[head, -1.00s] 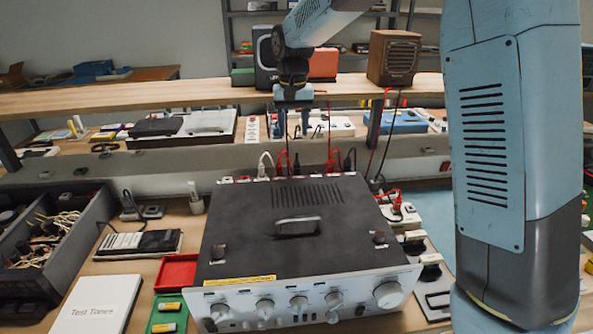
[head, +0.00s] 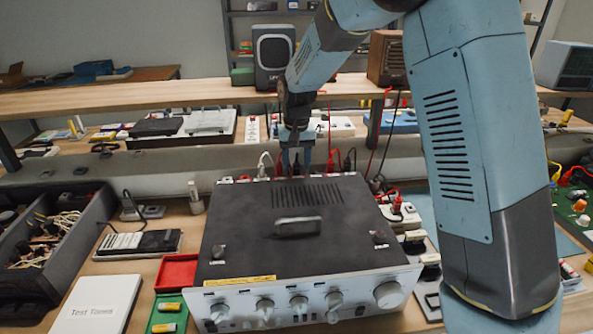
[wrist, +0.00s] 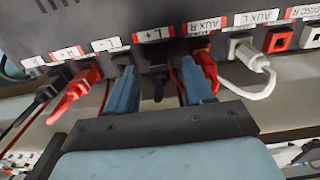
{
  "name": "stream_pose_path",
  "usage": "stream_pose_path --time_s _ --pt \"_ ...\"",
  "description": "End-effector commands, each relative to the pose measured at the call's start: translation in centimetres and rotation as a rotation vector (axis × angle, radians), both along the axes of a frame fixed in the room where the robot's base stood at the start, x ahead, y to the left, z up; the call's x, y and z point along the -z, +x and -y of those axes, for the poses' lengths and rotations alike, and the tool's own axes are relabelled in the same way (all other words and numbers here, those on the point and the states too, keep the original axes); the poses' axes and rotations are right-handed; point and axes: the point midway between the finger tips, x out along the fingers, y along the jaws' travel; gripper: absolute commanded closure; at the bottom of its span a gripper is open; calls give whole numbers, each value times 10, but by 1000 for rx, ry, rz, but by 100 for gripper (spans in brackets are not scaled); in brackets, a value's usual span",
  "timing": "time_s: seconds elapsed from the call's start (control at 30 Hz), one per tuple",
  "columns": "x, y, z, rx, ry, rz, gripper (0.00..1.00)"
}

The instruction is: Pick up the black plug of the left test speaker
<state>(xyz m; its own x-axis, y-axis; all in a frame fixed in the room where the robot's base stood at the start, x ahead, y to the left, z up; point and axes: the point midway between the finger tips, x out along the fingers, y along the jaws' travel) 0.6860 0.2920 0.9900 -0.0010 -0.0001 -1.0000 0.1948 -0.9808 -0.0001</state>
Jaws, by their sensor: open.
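My gripper (head: 296,162) is open, pointing down at the back edge of the amplifier (head: 240,225). In the wrist view its two blue fingers (wrist: 157,72) stand either side of a black plug (wrist: 158,84), below the red-framed L+ label. The fingers look apart from this plug, which seems to sit in the rear panel. Another black plug (wrist: 52,84) and a red plug (wrist: 82,88) are at the left. A red plug (wrist: 206,68) is close beside the right finger. The fingers hide part of the panel. In the head view the plug between the fingers is hidden.
A white plug (wrist: 243,50) with a cable is right of the red one in the wrist view. A raised shelf (head: 150,93) with a speaker (head: 273,52) stands behind. An open parts box (head: 85,225) is on the left. Cables hang close around the gripper.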

Motion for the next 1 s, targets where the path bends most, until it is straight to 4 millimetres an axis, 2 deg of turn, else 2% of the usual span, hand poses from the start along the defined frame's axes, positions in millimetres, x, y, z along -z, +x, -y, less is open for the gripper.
stream_pose_path --time_s 0.23,0.77,1.0 --pt "1 0 0 0 0 0 49" --pt "1 0 0 0 0 0 100" --pt "1 0 0 0 0 1 100"
